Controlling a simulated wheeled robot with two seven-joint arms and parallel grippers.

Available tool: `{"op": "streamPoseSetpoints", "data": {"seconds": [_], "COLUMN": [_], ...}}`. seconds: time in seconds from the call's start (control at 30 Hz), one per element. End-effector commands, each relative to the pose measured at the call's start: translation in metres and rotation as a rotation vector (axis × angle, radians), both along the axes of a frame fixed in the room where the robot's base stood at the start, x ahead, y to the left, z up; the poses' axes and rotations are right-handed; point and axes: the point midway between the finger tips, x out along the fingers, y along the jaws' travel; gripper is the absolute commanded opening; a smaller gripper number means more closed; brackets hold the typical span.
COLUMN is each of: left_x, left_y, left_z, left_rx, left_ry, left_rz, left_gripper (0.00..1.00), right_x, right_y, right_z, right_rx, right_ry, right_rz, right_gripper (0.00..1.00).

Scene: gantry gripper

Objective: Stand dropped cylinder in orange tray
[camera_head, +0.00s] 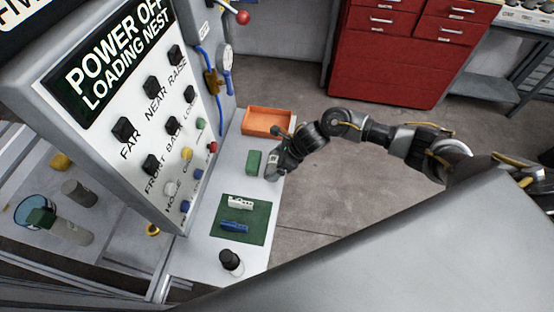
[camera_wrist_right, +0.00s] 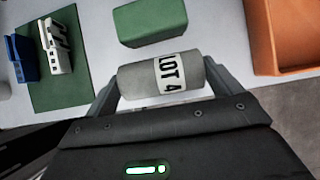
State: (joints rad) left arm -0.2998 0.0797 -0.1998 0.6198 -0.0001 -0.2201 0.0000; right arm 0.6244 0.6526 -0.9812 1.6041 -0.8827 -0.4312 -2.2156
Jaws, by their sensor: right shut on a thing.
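A grey cylinder (camera_wrist_right: 160,76) with a white "LOT 4" label lies sideways between the two fingers of my right gripper (camera_wrist_right: 163,88) in the right wrist view. The fingers are shut on its two ends. In the head view the right gripper (camera_head: 272,172) is over the right edge of the light work shelf, beside a green block, and mostly hides the cylinder. The orange tray (camera_head: 268,131) is at the far end of the shelf, beyond the gripper. It also shows at the upper right of the right wrist view (camera_wrist_right: 282,72). My left gripper is not in view.
The green block (camera_head: 254,161) sits on the shelf (camera_head: 217,180). A green mat (camera_head: 257,206) holds a white part (camera_head: 240,202) and a blue part (camera_head: 234,226). A black-topped object (camera_head: 230,262) stands nearer. The button panel (camera_head: 130,110) rises at left.

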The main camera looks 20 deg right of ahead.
Motion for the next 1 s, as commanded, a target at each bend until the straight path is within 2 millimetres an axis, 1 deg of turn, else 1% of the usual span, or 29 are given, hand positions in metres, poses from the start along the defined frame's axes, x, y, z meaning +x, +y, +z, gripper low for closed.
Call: {"op": "streamPoseSetpoints", "data": {"seconds": [0.17, 0.2, 0.27, 0.47, 0.53, 0.63, 0.77, 1.0], "left_x": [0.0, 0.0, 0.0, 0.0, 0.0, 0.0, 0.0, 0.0], "left_y": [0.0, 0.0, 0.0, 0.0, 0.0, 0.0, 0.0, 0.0], "left_z": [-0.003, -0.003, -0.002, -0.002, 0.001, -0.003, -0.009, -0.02], "left_rx": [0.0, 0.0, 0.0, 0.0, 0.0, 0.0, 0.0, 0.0], "left_ry": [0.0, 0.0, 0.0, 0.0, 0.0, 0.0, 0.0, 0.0], "left_rz": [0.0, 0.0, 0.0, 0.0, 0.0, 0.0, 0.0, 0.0], "left_gripper": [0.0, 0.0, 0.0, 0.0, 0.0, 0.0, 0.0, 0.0], "right_x": [0.001, 0.0, 0.0, 0.0, 0.0, -0.001, -0.009, -0.023], "right_y": [0.0, 0.0, 0.0, 0.0, 0.0, -0.005, -0.016, -0.039], "right_z": [-0.001, -0.002, -0.001, -0.001, 0.002, 0.008, 0.026, 0.069], "right_rx": [0.001, 0.0, 0.0, 0.0, 0.0, 0.001, -0.002, -0.002], "right_ry": [-0.002, -0.001, -0.001, 0.0, 0.0, -0.003, -0.005, -0.005], "right_rz": [0.0, -0.001, -0.001, 0.0, 0.0, 0.0, 0.003, 0.001], "right_gripper": [0.48, 0.93, 1.0, 1.0, 1.0, 1.0, 1.0, 1.0]}}
